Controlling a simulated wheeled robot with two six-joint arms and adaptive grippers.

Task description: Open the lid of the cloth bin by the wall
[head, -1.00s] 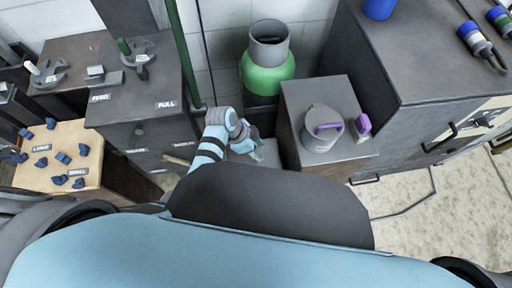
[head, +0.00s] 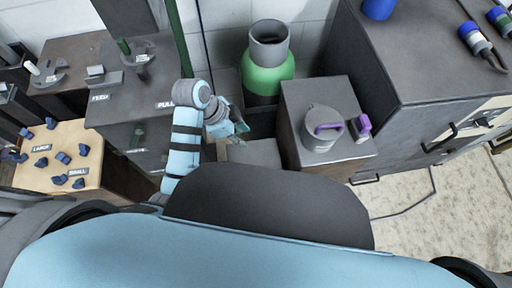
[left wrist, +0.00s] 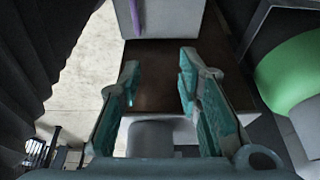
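A low grey box with a flat top (head: 258,153) stands on the floor between the label cabinet and the pitcher stand, and looks like the cloth bin. Its top looks closed, and my arm and gripper hide part of it. My left gripper (head: 240,127) is above its far left part, near the wall. In the left wrist view the fingers (left wrist: 158,95) are spread apart with nothing between them. A grey rounded part (left wrist: 150,138) shows low between them; I cannot tell whether it belongs to the bin. My right gripper is out of view.
A green canister (head: 268,72) stands behind by the wall. The label cabinet (head: 140,110) is at left, near my left arm. Floor is open at lower right.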

